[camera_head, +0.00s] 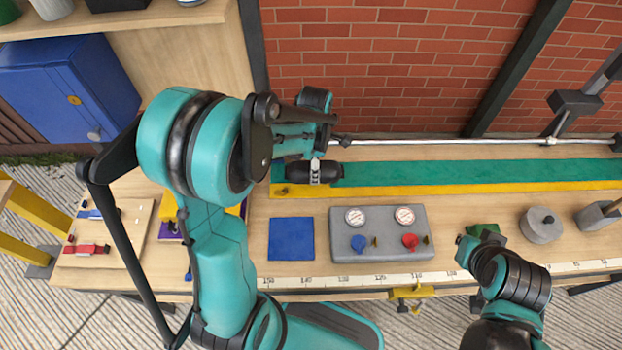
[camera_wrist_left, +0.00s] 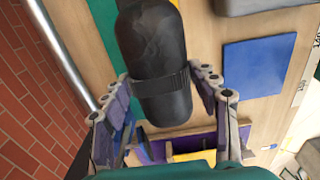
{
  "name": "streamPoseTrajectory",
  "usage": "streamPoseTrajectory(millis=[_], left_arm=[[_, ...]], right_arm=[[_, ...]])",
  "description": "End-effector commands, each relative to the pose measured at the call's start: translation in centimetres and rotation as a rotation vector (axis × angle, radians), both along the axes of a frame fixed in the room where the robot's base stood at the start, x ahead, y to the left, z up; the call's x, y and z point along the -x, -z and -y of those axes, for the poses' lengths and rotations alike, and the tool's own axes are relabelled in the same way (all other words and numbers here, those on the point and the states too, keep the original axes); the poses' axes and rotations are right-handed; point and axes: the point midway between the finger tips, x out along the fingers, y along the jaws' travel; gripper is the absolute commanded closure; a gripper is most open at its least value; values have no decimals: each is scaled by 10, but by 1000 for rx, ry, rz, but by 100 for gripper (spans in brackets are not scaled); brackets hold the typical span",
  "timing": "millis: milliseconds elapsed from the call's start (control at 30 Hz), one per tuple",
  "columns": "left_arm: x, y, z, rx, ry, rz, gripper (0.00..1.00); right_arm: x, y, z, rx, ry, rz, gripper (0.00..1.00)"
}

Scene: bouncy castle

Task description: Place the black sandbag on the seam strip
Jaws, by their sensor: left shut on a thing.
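The black sandbag (camera_head: 314,171), a dark rounded roll with a strap, appears over the left part of the green and yellow seam strip (camera_head: 450,173) in the head view. My left gripper (camera_head: 315,160) is shut on it. In the left wrist view the sandbag (camera_wrist_left: 155,60) sits between the two fingers, with the green strip (camera_wrist_left: 103,20) partly behind it. I cannot tell whether the bag touches the strip. My right gripper (camera_head: 474,245) is low over the table at the right, next to a dark green thing; its fingers are too unclear to read.
A grey gauge panel (camera_head: 382,246) with red and blue knobs and a blue square (camera_head: 291,239) lie in front of the strip. A metal rod (camera_head: 450,141) runs along the brick wall behind. A grey round weight (camera_head: 541,226) stands at the right. The strip's right part is clear.

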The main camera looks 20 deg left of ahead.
Motion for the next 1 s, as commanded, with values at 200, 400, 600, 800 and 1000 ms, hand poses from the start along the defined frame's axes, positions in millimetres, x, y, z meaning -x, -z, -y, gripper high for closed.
streamPoseTrajectory(millis=[200,400,600,800,1000], left_arm=[[8,8,-7,0,1,0,100],[8,33,-7,0,1,0,100],[8,47,-7,0,1,0,100],[8,46,-7,0,1,0,100],[8,49,-7,0,1,0,20]], right_arm=[[0,4,0,0,0,0,100],[0,17,0,0,0,0,100],[0,22,0,0,0,0,100],[0,21,0,0,0,0,100],[0,23,0,0,0,0,100]])
